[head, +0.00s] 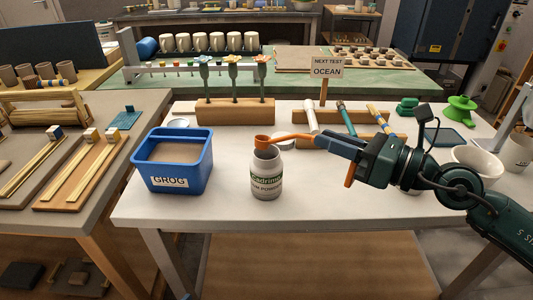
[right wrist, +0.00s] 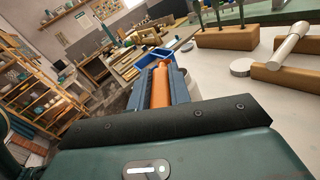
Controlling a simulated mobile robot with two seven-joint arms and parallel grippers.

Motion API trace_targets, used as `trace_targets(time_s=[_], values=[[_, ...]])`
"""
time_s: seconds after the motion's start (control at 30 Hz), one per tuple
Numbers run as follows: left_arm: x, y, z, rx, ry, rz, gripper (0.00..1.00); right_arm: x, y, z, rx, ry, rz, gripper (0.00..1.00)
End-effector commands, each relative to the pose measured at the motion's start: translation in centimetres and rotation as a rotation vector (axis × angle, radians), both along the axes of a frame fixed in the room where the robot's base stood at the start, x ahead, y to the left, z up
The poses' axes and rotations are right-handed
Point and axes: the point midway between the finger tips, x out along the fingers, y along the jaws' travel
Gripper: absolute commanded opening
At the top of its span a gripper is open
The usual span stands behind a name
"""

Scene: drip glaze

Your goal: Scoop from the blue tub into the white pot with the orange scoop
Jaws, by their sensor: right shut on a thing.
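The blue tub (head: 171,178), labelled GROG and holding a tan material, stands at the left end of the white table. It also shows in the right wrist view (right wrist: 179,52). The white pot (head: 266,184), with a printed label, stands upright to its right. My right gripper (head: 328,142) is shut on the handle of the orange scoop (head: 263,143), right of and above the pot. The scoop's bowl is over the pot's mouth; its contents cannot be made out. The orange handle (right wrist: 160,88) lies between my fingers in the right wrist view. My left gripper is not in view.
A white lid (right wrist: 243,67) lies behind the pot. A white bowl (head: 476,164) is at the right. The table front is clear.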

Motion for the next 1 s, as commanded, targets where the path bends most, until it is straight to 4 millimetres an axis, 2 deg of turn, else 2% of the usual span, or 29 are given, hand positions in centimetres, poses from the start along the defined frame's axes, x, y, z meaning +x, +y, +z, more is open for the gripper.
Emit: trace_targets(time_s=[1.0], values=[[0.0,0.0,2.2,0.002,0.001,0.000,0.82,-0.6,0.4,1.9,-0.057,-0.084,0.000,0.00]])
